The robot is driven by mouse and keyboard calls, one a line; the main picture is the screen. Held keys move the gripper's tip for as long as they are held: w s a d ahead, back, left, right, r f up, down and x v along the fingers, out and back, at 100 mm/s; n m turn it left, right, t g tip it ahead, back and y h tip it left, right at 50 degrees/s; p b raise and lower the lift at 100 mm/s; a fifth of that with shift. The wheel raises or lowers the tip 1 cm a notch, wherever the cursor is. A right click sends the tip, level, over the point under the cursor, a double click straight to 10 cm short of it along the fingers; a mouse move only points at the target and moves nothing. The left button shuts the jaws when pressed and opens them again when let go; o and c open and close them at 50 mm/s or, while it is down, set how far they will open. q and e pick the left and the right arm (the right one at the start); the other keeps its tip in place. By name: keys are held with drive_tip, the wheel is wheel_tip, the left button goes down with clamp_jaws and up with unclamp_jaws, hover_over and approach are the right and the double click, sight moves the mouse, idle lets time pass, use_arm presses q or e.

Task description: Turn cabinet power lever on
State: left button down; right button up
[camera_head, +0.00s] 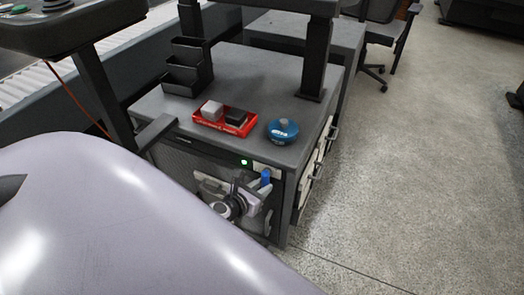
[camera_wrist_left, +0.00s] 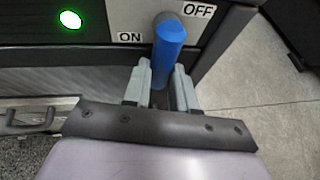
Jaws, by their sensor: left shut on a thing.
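The power lever has a blue handle (camera_wrist_left: 168,45) and stands on the cabinet's front panel, between the ON label (camera_wrist_left: 130,38) on its left and the OFF label (camera_wrist_left: 198,10) on its right. In the head view the blue handle (camera_head: 266,177) shows near the cabinet's upper front right corner. My left gripper (camera_wrist_left: 164,82) is shut on the lever, with one grey finger on each side of its lower part. In the head view my left gripper (camera_head: 262,190) is at the cabinet front, just below the blue tip. My right gripper is not in view.
A green light (camera_head: 244,162) glows left of the lever. The cabinet top (camera_head: 225,85) bears a red tray (camera_head: 212,123) with two blocks, a blue round item (camera_head: 282,130) and black bins (camera_head: 186,75). Drawer handles (camera_head: 317,170) stick out at the right. The floor (camera_head: 430,150) there is clear.

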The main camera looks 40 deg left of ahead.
use_arm(q)
drive_tip(key=shift+a, duration=0.1)
idle(0.3)
drive_tip(key=c, duration=0.9)
unclamp_jaws()
drive_tip(key=p+v, duration=0.1)
drive_tip(key=v, duration=0.6)
drive_tip(key=shift+p, duration=0.3)
